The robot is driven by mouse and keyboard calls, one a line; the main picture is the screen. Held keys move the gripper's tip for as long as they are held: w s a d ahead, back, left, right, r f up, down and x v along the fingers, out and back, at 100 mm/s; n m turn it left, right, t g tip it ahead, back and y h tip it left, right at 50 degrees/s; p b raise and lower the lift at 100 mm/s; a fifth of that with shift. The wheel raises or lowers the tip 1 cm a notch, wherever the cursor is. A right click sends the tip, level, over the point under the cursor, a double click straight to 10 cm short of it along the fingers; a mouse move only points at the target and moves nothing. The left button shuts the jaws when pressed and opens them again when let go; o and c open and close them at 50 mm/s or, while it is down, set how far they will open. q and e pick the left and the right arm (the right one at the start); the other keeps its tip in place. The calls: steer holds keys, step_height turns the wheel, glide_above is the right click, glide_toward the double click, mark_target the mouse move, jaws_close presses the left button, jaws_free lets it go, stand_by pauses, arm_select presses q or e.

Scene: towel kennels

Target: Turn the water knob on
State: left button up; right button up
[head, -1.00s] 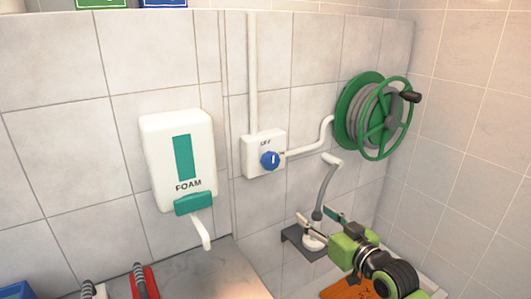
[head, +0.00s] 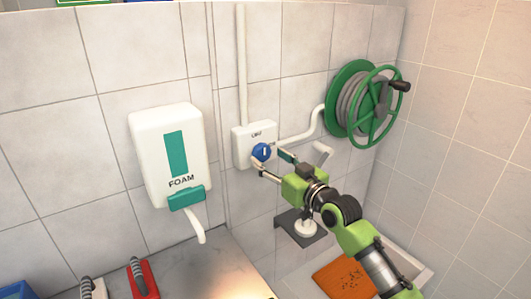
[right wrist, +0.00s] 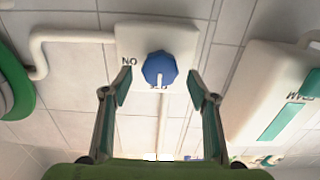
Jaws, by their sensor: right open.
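The blue water knob (head: 261,152) is on a white wall box (head: 243,133). Its white mark stands upright, towards the OFF label above it. In the right wrist view, which is upside down, the knob (right wrist: 159,69) shows with the ON label to its left and OFF below it. My right gripper (head: 271,159) is open just in front of the knob. In the right wrist view its fingertips (right wrist: 159,88) stand on either side of the knob, with gaps. My left gripper is not in view.
A white FOAM dispenser (head: 166,155) hangs left of the box. A green hose reel (head: 369,106) is to the right, joined by a white pipe (head: 300,135). A small dark shelf (head: 310,236) is below my right arm.

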mark_target(261, 152)
steer(key=shift+x, duration=1.45)
steer(key=c, duration=1.1)
